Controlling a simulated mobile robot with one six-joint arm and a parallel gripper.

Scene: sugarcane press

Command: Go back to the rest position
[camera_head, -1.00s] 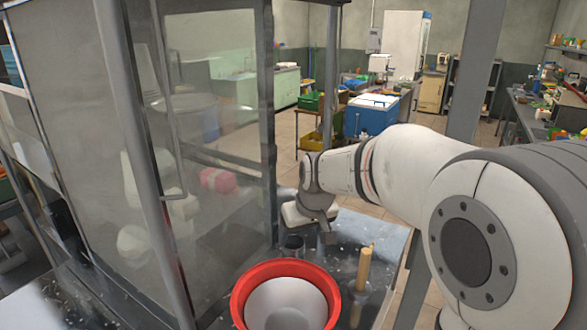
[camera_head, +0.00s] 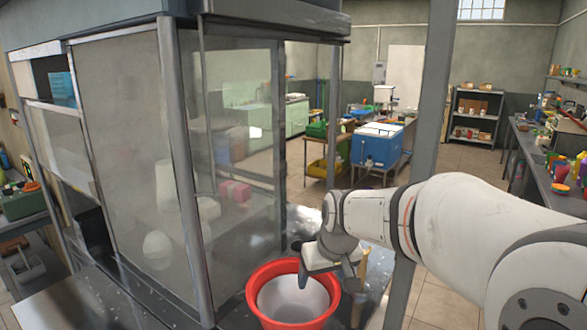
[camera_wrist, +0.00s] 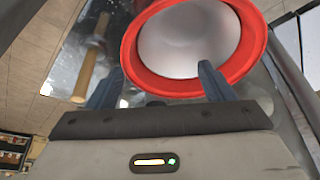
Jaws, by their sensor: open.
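My gripper (camera_head: 333,279) is above the metal counter, just right of and above a red bowl with a pale inside (camera_head: 262,277). In the wrist view the two dark fingers of my gripper (camera_wrist: 160,82) stand wide apart with nothing between them. The red bowl (camera_wrist: 250,55) fills the top of the wrist view, beyond the fingertips. My white arm reaches in from the right side of the head view.
A glass-panelled enclosure (camera_head: 125,150) with grey posts stands at left. A grey post (camera_head: 433,130) rises beside my arm. A blue cooler (camera_head: 377,146) sits on a table behind.

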